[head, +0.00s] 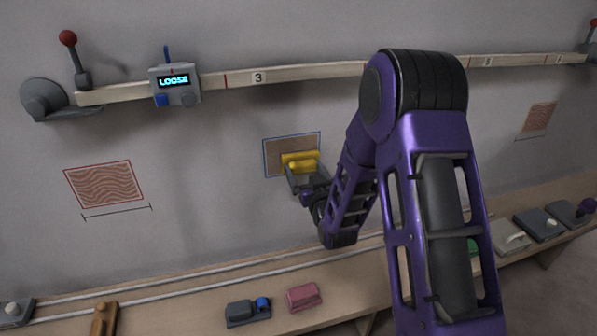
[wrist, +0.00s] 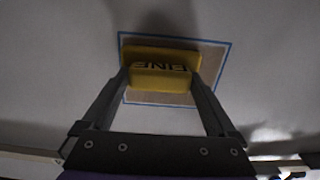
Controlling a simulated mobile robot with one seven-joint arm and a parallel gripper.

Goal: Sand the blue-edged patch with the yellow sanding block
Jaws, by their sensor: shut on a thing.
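The blue-edged patch (head: 273,160) is a brown rectangle with a blue border on the grey wall. It also shows in the wrist view (wrist: 213,62). The yellow sanding block (head: 299,158) is in front of the patch and covers part of it. In the wrist view the block (wrist: 160,57) bears the word FINE and lies over the patch's middle and upper left. My gripper (head: 306,172) is shut on the block, with one finger at each side of it. I cannot tell whether the block touches the patch.
A red-edged patch (head: 105,184) is on the wall to the left. A wooden rail (head: 320,75) runs above, carrying a grey box (head: 175,84) reading LOOSE. The bench (head: 200,303) below holds a pink block (head: 303,297), a dark blue-knobbed block (head: 247,312) and several other tools.

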